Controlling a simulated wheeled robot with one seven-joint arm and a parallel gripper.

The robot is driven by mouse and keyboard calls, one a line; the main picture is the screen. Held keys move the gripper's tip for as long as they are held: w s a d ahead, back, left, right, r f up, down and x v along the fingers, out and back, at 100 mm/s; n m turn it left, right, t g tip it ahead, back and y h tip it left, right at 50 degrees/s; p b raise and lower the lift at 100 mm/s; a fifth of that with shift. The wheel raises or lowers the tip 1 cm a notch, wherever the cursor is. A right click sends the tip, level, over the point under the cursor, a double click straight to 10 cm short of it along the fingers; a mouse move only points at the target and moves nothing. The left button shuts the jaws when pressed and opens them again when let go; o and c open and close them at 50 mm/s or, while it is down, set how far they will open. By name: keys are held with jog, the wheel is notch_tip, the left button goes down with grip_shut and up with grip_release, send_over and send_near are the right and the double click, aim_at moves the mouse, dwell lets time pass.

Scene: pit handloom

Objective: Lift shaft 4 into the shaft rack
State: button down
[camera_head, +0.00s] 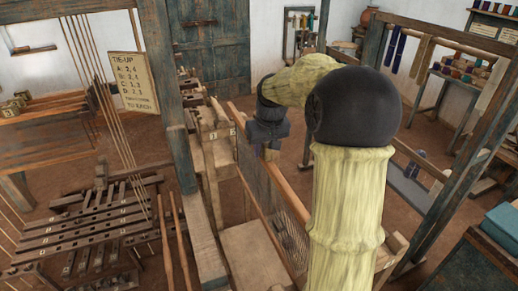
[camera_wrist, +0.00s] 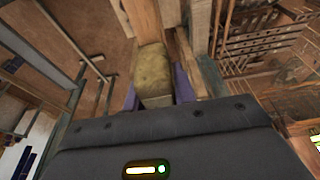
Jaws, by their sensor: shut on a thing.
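My gripper (camera_head: 268,133) is shut on a wooden grip block that appears to belong to shaft 4. In the wrist view the yellowish block (camera_wrist: 152,65) sits between the purple fingers of my gripper (camera_wrist: 156,88). In the head view a long wooden bar with grey heddle mesh (camera_head: 252,160) runs below my gripper toward the lower right. My arm hides part of it, and I cannot read a number on it. Wooden posts and slotted blocks with small number tags (camera_head: 216,133) stand just left of my gripper. I cannot tell which part is the shaft rack.
A dark loom post (camera_head: 170,95) stands left of my gripper, with treadles (camera_head: 85,225) at lower left. A tie-up sign (camera_head: 135,82) hangs beside the cords. Another wooden frame (camera_head: 440,225) stands at right. Brown floor (camera_head: 295,150) shows between gripper and frame.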

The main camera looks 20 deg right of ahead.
aim_at(264, 163)
jog(key=shift+f+b, duration=1.9)
jog(key=shift+f, duration=0.9)
jog(key=c, duration=1.1)
grip_release()
jog(key=shift+o, duration=0.2)
jog(key=b+v, duration=0.1)
jog(key=v, duration=1.6)
jog(key=shift+r, duration=0.2)
jog(key=shift+s, duration=0.1)
